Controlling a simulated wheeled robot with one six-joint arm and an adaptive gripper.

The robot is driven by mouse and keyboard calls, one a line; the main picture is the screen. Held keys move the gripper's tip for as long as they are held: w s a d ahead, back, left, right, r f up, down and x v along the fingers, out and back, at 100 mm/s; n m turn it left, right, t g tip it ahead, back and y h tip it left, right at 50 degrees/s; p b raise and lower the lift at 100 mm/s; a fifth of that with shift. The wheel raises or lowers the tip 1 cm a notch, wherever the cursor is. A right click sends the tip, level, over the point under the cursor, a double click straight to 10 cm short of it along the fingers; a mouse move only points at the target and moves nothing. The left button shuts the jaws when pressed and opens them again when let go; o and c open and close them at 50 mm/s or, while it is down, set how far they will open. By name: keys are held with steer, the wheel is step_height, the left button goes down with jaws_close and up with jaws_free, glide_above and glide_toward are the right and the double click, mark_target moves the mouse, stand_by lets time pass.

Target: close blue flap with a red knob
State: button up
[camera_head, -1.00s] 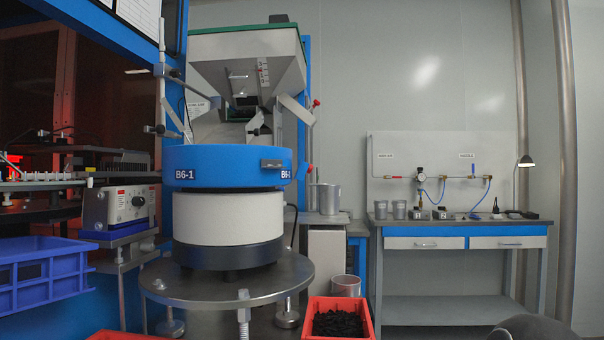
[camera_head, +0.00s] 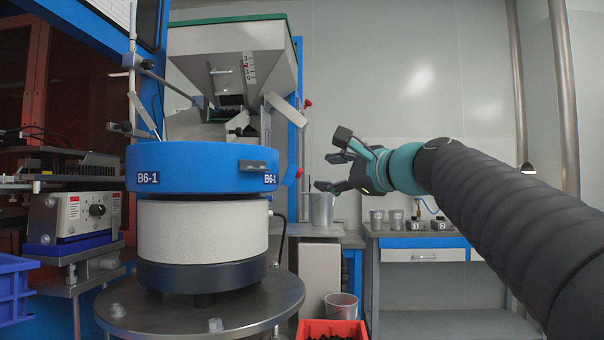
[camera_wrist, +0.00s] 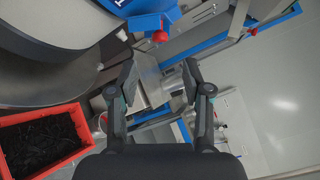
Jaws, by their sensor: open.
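The blue flap (camera_wrist: 146,22) with a red knob (camera_wrist: 160,37) shows at the top of the wrist view, beside the blue bowl rim and jutting out from it. In the head view the red knob (camera_head: 299,172) shows at the bowl's right edge, with a little of the blue flap (camera_head: 289,179) behind it. My gripper (camera_head: 335,162) is open and empty, to the right of the knob with a gap between them. In the wrist view the knob lies ahead of my open fingertips (camera_wrist: 158,76), apart from both.
The blue bowl (camera_head: 200,168) marked B6-1 stands on a round metal table (camera_head: 250,307). Another red knob (camera_head: 307,103) is higher, on the hopper frame. A red bin (camera_wrist: 35,137) holds black parts. A workbench (camera_head: 422,243) stands behind my arm.

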mark_target(299, 174)
steer(key=p+x, duration=0.2)
steer(key=x, duration=0.8)
steer(key=shift+w+a, duration=0.15)
jaws_close()
